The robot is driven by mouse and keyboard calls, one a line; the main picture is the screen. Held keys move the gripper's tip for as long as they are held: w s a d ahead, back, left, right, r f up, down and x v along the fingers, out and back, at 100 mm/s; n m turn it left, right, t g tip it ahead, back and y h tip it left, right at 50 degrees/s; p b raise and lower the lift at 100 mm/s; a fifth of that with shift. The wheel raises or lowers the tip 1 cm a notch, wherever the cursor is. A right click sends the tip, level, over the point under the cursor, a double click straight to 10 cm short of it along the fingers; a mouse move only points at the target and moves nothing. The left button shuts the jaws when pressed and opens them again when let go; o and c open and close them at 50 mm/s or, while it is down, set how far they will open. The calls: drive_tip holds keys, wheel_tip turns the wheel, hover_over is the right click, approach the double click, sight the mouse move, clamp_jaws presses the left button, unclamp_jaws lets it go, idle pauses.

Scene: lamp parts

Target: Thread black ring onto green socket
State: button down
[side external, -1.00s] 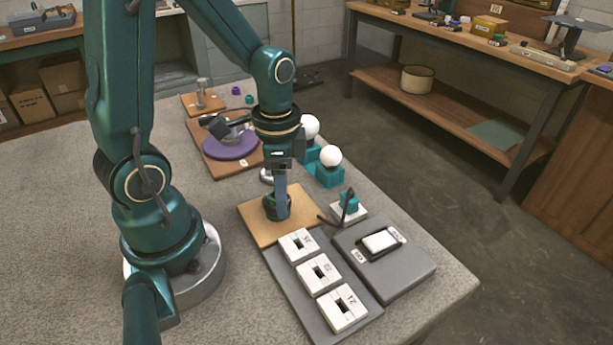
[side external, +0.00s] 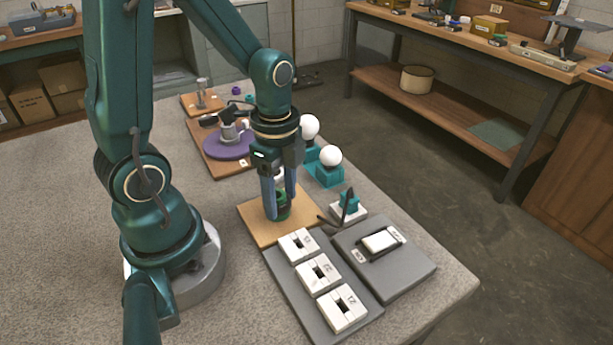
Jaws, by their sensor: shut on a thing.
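My gripper (side external: 277,207) points straight down over the tan wooden board (side external: 258,232). Its two blue-grey fingers straddle the green socket (side external: 283,196), which stands upright on the board. The fingers are shut on the black ring (side external: 284,208), which is small and dark and appears to sit around the socket. The fingers hide much of both parts, so I cannot tell how far down the ring sits or whether it is level.
A grey tray with several white blocks (side external: 320,272) lies in front of the board. A grey pad (side external: 405,270) and a teal part on a white base (side external: 348,206) stand at right. White bulbs (side external: 330,156) on teal stands and a purple disc (side external: 228,146) are behind.

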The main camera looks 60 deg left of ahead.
drive_tip(key=m, duration=0.4)
drive_tip(key=shift+s+f, duration=0.1)
drive_tip(key=shift+s, duration=0.05)
drive_tip(key=shift+s+m, duration=0.1)
drive_tip(key=shift+m, duration=1.4)
drive_tip(key=shift+m, duration=0.4)
drive_tip(key=m, duration=0.4)
drive_tip(key=shift+s+a, duration=0.1)
drive_tip(key=shift+s, duration=0.1)
drive_tip(key=shift+m, duration=1)
